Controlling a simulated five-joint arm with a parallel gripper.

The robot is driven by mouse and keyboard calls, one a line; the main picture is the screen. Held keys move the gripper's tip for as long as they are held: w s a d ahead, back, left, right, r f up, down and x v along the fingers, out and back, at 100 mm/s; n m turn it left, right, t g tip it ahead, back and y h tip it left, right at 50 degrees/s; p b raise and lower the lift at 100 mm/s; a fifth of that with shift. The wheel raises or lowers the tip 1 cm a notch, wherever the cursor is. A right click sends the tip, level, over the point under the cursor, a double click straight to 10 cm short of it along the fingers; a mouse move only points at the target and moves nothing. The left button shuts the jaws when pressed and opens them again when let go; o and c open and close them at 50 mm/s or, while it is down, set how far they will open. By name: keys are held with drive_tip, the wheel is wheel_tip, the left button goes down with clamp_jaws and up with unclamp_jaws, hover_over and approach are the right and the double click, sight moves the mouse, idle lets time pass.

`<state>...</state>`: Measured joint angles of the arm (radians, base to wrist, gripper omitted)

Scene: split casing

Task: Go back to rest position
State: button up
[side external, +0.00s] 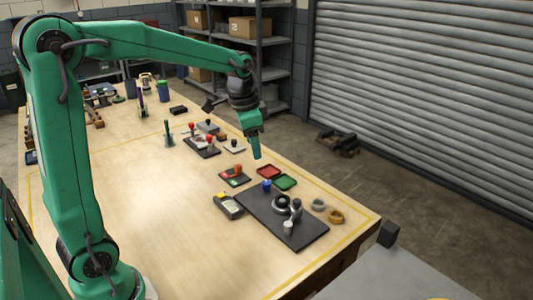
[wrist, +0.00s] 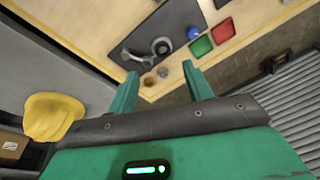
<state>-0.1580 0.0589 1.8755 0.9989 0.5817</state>
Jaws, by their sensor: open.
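My gripper (side external: 256,146) is raised above the far right side of the wooden table (side external: 130,180), clear of everything on it. In the wrist view my gripper (wrist: 161,80) has its two green fingers spread with nothing between them. A dark mat (side external: 300,233) lies below, near the table's right end. A grey round part (side external: 280,203) and a grey part with a light knob (side external: 288,227) stand on the mat. A blue knob (side external: 267,184) is at the mat's upper edge. A grey ring (side external: 318,204) and a tan ring (side external: 336,217) lie beside the mat.
A red tray (side external: 269,171) and a green tray (side external: 285,182) sit below the gripper. A yellow-grey meter (side external: 228,206) lies left of the mat. More small parts (side external: 202,146) stand further back. The table's left front is bare. A yellow helmet (wrist: 52,116) shows in the wrist view.

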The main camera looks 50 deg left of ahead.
drive_tip(key=s+d+n+t, duration=0.1)
drive_tip(key=s+d+n, duration=0.1)
drive_tip(key=s, duration=0.7)
drive_tip(key=s+d+r+n+t, duration=0.1)
drive_tip(key=s+d, duration=0.3)
drive_tip(key=s, duration=0.6)
drive_tip(key=shift+d+n+t, duration=0.3)
drive_tip(key=shift+n+t, duration=0.3)
drive_tip(key=shift+n, duration=0.3)
